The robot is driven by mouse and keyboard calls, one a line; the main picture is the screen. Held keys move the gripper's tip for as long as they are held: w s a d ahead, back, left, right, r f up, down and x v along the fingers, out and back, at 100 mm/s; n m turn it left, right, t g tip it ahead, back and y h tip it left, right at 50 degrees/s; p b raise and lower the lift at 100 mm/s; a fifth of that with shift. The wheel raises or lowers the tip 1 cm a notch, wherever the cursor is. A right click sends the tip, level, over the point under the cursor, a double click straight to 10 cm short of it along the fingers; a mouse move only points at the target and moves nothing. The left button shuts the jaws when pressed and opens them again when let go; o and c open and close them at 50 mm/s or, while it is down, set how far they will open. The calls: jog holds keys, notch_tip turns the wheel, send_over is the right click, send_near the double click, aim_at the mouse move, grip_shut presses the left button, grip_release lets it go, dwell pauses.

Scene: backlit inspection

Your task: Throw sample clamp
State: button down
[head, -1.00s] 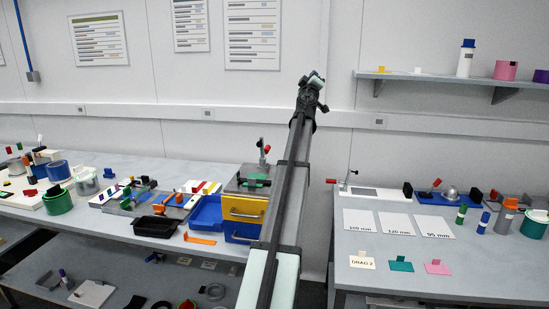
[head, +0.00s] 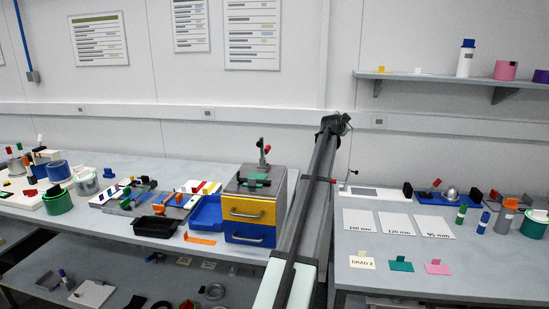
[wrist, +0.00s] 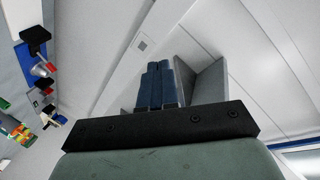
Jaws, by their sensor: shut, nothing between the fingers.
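A toggle clamp with a red-tipped lever (head: 345,182) stands at the left back end of the right bench, beside a white plate. It is partly behind my arm's edge. Another upright clamp with a red tip (head: 264,155) stands on the grey top of the drawer unit. I cannot tell from the pictures which one is the sample clamp. My gripper (head: 335,122) is raised in front of the back wall, above and left of the right bench's clamp and apart from it. In the wrist view its blue fingers (wrist: 160,84) are together and empty.
The drawer unit (head: 250,212) with yellow and blue drawers stands left of my arm. The right bench holds white cards (head: 371,222), a blue fixture with a silver dome (head: 450,194) and several bottles. A wall shelf (head: 440,79) hangs above it.

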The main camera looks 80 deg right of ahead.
jog(key=w+d+f+m+t+y, duration=0.35)
jog(key=w+f+t, duration=0.55)
jog(key=w+f, duration=0.55)
jog(key=w+a+f+m+t+y, duration=0.1)
jog(key=w+f+t+y, duration=0.1)
jog(key=w+t, duration=0.35)
jog(key=w+a+f+m+t+y, duration=0.2)
jog(key=w+f+t, duration=0.15)
jog(key=w, duration=0.25)
jog(key=s+a+f+t+y, duration=0.4)
jog(key=s+a+t+y, duration=0.35)
jog(key=t, duration=0.35)
jog(key=s+r+x, duration=0.1)
jog(key=r+x, duration=0.1)
jog(key=x, duration=1.1)
jog(key=shift+d+r, duration=0.2)
jog(key=shift+d, duration=0.05)
